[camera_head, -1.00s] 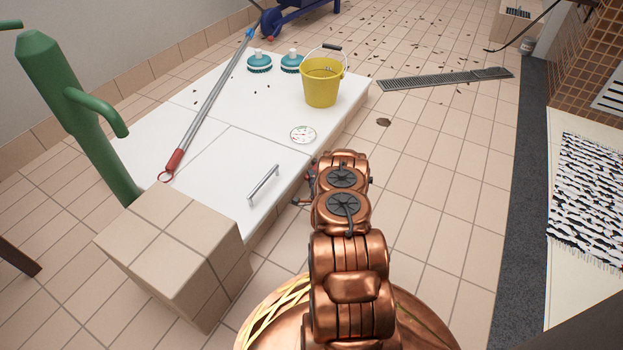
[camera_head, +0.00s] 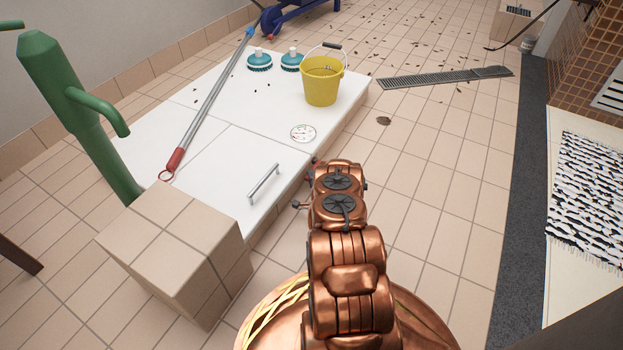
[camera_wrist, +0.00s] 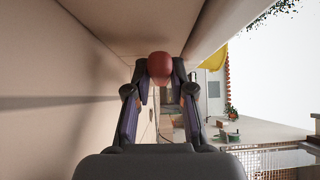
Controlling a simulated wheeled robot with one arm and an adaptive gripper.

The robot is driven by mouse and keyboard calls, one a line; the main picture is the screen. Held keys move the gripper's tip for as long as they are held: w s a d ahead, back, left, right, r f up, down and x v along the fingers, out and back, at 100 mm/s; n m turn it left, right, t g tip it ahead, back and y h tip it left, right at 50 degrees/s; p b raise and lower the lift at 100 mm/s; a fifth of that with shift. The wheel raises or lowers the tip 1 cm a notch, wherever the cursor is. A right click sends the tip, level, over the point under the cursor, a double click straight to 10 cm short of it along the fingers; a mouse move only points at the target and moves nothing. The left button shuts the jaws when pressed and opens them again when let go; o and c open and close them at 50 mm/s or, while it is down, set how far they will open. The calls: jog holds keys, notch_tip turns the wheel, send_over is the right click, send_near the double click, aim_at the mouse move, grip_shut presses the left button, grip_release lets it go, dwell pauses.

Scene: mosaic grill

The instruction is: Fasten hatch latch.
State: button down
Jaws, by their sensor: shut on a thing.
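The hatch (camera_head: 215,170) is a flat white panel in the top of a low white box, lying closed, with a metal bar handle (camera_head: 264,184). In the wrist view a dark red rounded knob (camera_wrist: 160,67), seemingly the latch's, sits between the fingertips of my gripper (camera_wrist: 160,78). My gripper is shut on this knob, close against a pale side wall and below an overhanging edge. In the head view my copper arm hides most of the gripper beside the box's right side. The rest of the latch is hidden, so I cannot tell its position.
A yellow bucket (camera_head: 321,82), two teal brushes (camera_head: 259,61) and a round gauge (camera_head: 303,133) are on the box. A long pole (camera_head: 212,102) lies across it. A tiled block (camera_head: 176,255) and green pump (camera_head: 80,110) stand left. The tiled floor on the right is mostly clear.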

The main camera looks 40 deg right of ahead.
jog(key=c, duration=1)
grip_release()
jog(key=shift+f, duration=0.1)
jog(key=shift+s, duration=0.1)
jog(key=v, duration=1.2)
jog(key=shift+a, duration=0.1)
